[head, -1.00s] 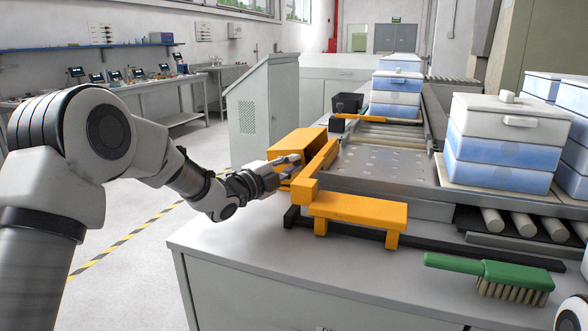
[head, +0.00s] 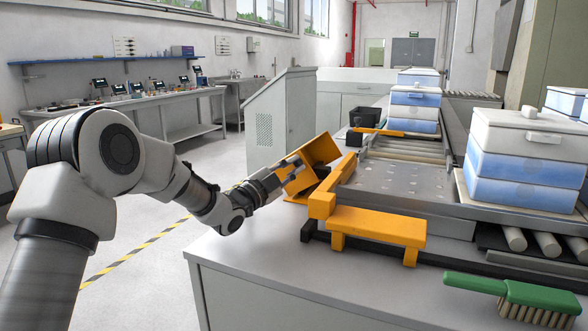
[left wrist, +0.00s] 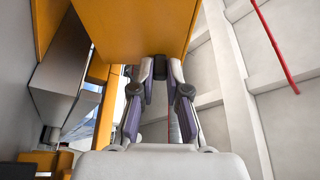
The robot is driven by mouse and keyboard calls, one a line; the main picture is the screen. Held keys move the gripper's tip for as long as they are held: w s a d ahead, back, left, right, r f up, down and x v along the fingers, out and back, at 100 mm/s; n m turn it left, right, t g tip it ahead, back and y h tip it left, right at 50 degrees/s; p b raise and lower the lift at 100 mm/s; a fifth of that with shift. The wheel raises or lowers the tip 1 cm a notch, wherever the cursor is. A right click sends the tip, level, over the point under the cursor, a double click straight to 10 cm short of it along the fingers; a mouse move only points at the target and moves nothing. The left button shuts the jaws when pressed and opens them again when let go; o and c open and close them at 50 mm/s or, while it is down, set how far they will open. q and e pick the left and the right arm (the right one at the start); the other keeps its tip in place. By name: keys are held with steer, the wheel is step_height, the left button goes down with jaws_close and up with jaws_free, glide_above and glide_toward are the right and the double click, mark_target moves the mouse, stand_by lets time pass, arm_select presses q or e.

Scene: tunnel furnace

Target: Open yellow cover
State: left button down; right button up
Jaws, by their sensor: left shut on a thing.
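The yellow cover (head: 318,150) is tilted at the left side of the conveyor end, with a dark gap between it and the yellow frame (head: 347,166). My left gripper (head: 292,166) is shut on the cover's near left edge. In the left wrist view the cover (left wrist: 135,30) fills the upper middle, and the left gripper's fingertips (left wrist: 161,66) meet at its lower edge. The exact contact is partly hidden by the fingers. My right gripper is not in view.
A yellow bench-like bracket (head: 375,224) stands at the front of the conveyor. A green brush (head: 515,292) lies at the front right. Blue and white boxes (head: 528,150) stand on the right. A grey cabinet (head: 280,118) stands behind the cover. Floor is free on the left.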

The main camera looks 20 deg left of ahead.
arm_select(q)
steer(key=c, duration=1.2)
jaws_free()
steer(key=shift+o, duration=0.2)
steer(key=v, duration=0.5)
steer(key=r+v, duration=0.1)
steer(key=v, duration=0.4)
steer(key=r+v, duration=0.1)
steer(key=v, duration=0.5)
steer(key=shift+s+a+r, duration=0.2)
steer(key=shift+s+r, duration=0.05)
steer(key=shift+s, duration=0.35)
